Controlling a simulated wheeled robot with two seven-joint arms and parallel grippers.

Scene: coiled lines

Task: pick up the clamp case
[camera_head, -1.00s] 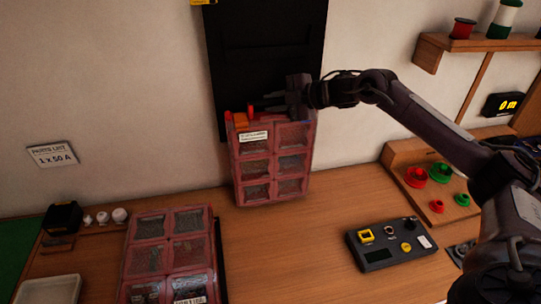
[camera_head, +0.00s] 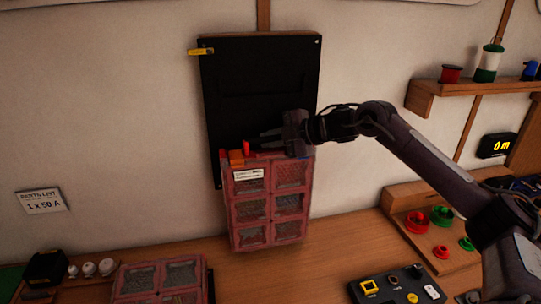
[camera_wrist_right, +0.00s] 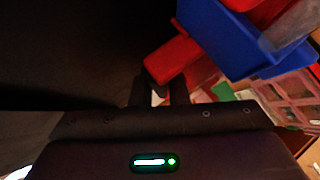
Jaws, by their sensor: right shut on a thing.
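A pink-red case with six clear windows and a white label (camera_head: 265,215) hangs or stands upright in front of the black wall board in the head view. I cannot read its label or tell whether its bottom clears the table. My right gripper (camera_head: 264,138) is shut at its top edge, beside orange, red and blue parts. In the right wrist view the fingers (camera_wrist_right: 160,92) close at a red part (camera_wrist_right: 172,60), with a blue part (camera_wrist_right: 218,35) next to it. A second similar case (camera_head: 160,280) lies at the lower left. My left gripper is not in view.
The black board (camera_head: 262,70) is on the wall behind the case. A control box with a yellow button (camera_head: 400,285) and a wooden rack with red and green rings (camera_head: 430,222) are to the right. A shelf (camera_head: 470,95) with spools is at the upper right.

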